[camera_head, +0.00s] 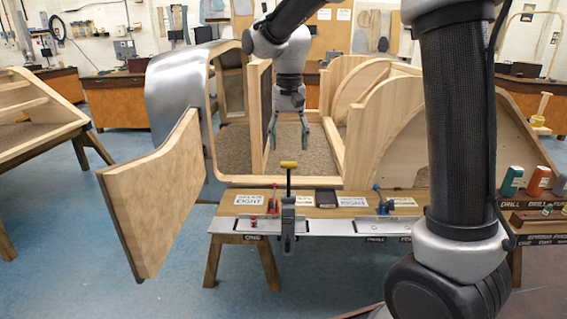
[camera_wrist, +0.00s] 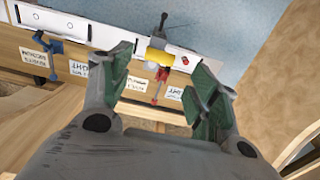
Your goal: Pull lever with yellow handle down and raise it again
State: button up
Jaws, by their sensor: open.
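The lever with the yellow handle (camera_head: 289,164) stands upright at the front edge of the bench, its dark shaft below the handle. In the wrist view the yellow handle (camera_wrist: 158,56) shows between and beyond my fingertips, apart from them. My gripper (camera_head: 289,135) hangs from the arm above and behind the lever, inside the wooden frame's opening. Its green-padded fingers (camera_wrist: 165,75) are spread open and empty.
A wooden door (camera_head: 155,195) swings out at left. Wooden frame panels (camera_head: 372,130) stand close right of my gripper.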

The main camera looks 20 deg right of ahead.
aim_at(288, 164)
notch_tip(288, 164, down, 8)
jog(key=shift+r, duration=0.1)
dwell(0.4)
